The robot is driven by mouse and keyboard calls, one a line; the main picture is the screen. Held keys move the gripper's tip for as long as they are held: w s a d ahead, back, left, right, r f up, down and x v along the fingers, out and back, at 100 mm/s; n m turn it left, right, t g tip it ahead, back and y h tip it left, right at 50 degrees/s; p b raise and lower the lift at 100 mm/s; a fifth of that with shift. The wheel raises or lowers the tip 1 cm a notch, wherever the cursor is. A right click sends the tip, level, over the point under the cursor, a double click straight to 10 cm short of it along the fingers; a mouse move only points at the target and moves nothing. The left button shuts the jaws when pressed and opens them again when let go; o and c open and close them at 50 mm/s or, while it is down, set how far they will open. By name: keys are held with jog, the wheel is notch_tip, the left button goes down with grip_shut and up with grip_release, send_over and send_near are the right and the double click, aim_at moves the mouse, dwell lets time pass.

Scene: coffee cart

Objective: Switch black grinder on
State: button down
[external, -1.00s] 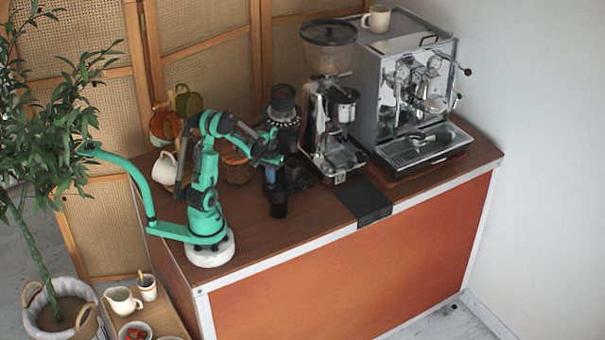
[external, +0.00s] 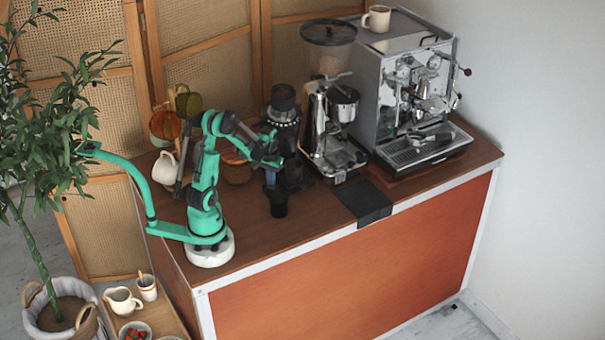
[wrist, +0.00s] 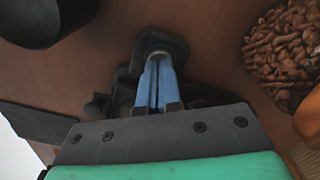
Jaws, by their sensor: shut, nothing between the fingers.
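The black grinder (external: 284,107) stands upright on the counter, left of the silver grinder, with its lower body partly behind my arm. My gripper (external: 271,180) is low against the near left side of the black grinder. In the wrist view, the blue fingers of my gripper (wrist: 155,82) are pressed together with nothing between them. Their tips are close to a dark part with a pale round end (wrist: 158,50); I cannot tell whether they touch it. The grinder's switch cannot be made out clearly in either view.
A black cup (external: 278,206) stands just in front of my gripper. A silver grinder (external: 333,125) and an espresso machine (external: 410,90) stand to the right.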

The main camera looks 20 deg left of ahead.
jog(key=shift+f, duration=0.3)
dwell(0.4)
jog(key=shift+r, duration=2.75)
jog(key=s+a+r+n+t, duration=0.3)
jog(key=a+r+t, duration=0.2)
jog(key=a+t, duration=0.2)
jog(key=shift+s+a+r, duration=0.15)
jog(key=shift+a+r, duration=0.15)
jog(key=shift+a, duration=1)
